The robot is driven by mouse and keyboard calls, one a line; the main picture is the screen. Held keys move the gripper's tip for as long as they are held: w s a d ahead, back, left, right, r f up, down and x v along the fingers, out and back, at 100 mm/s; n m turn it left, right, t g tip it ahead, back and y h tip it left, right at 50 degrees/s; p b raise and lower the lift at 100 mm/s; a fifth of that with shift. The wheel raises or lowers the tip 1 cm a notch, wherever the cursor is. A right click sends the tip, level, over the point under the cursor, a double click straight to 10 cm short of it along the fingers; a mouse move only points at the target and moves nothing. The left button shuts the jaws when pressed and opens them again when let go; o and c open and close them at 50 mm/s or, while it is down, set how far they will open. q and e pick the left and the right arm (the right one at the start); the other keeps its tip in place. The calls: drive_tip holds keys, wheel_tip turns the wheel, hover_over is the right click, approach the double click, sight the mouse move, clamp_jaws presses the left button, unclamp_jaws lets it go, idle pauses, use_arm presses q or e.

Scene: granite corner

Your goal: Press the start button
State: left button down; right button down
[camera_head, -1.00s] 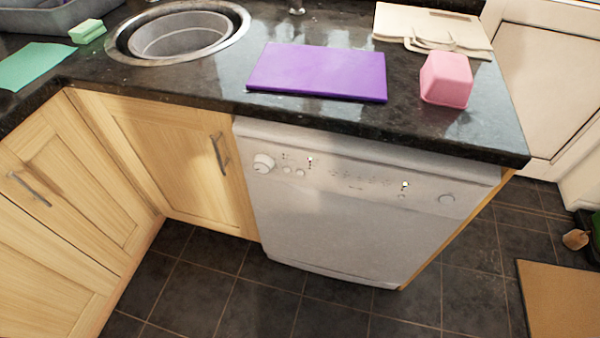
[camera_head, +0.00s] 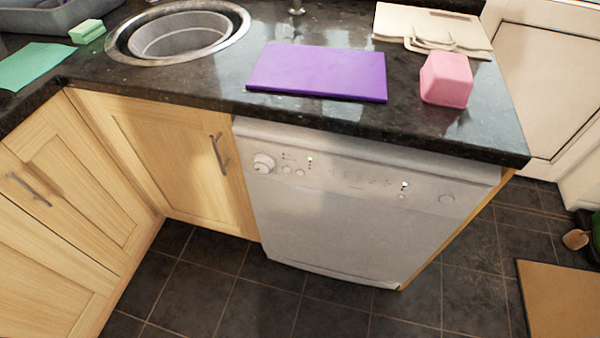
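A white dishwasher (camera_head: 345,225) stands under the granite counter, with its door shut. Its control panel runs along the top of the front. A round dial (camera_head: 263,162) is at the panel's left, with two small round buttons (camera_head: 293,171) beside it. A larger round button (camera_head: 446,199) is at the panel's right. Two small lights show on the panel, one left of centre and one near the right. The panel labels are too small to read, so I cannot tell which control is the start button. Neither gripper is in view.
The counter (camera_head: 200,90) holds a purple board (camera_head: 318,71), a pink container (camera_head: 446,79), pale boards (camera_head: 433,28) and a round sink (camera_head: 180,34). Wooden cupboards (camera_head: 165,160) adjoin the dishwasher on the left. The tiled floor (camera_head: 270,305) in front is clear. A brown mat (camera_head: 565,295) lies at right.

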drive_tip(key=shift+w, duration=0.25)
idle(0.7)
